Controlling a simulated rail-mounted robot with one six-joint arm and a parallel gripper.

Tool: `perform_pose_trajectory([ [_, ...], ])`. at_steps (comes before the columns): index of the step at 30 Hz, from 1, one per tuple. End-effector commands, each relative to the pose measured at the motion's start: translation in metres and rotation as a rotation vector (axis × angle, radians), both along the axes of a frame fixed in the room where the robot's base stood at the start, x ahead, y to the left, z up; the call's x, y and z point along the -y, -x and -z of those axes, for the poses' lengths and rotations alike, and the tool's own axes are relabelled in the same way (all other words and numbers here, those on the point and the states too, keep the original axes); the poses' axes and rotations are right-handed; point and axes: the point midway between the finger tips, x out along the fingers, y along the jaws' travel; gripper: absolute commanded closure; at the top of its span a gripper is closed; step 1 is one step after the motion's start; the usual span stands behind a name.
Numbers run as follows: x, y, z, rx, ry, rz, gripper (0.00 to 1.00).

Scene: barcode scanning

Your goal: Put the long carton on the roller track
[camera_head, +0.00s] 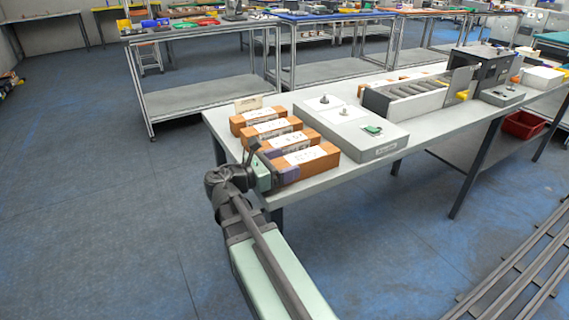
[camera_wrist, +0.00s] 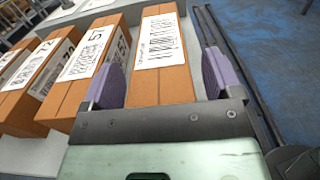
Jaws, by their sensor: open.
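Several long orange-brown cartons with white labels lie side by side at the left end of the table in the head view. The nearest long carton (camera_head: 312,160) lies in front of my gripper (camera_head: 280,169). In the wrist view my gripper (camera_wrist: 161,82) is open, with one purple finger pad on each side of that long carton (camera_wrist: 176,85). I cannot tell whether the pads touch it. The roller track (camera_head: 418,88) stands farther right on the same table, with dark rollers between pale side walls; it looks empty.
A white box-like station (camera_head: 365,140) with a small green item on top stands between the cartons and the track. The other cartons (camera_head: 270,127) lie close beside the nearest one. A dark machine (camera_head: 492,68) stands at the track's far end.

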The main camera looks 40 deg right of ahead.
Motion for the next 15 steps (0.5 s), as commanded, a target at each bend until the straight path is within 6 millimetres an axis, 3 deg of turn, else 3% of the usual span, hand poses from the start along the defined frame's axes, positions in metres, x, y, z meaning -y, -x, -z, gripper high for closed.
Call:
perform_pose_trajectory([
  [9, -0.078, -0.020, 0.001, 0.000, 0.000, -0.006, 0.15],
  [15, -0.109, -0.026, 0.001, 0.000, 0.000, -0.004, 0.15],
])
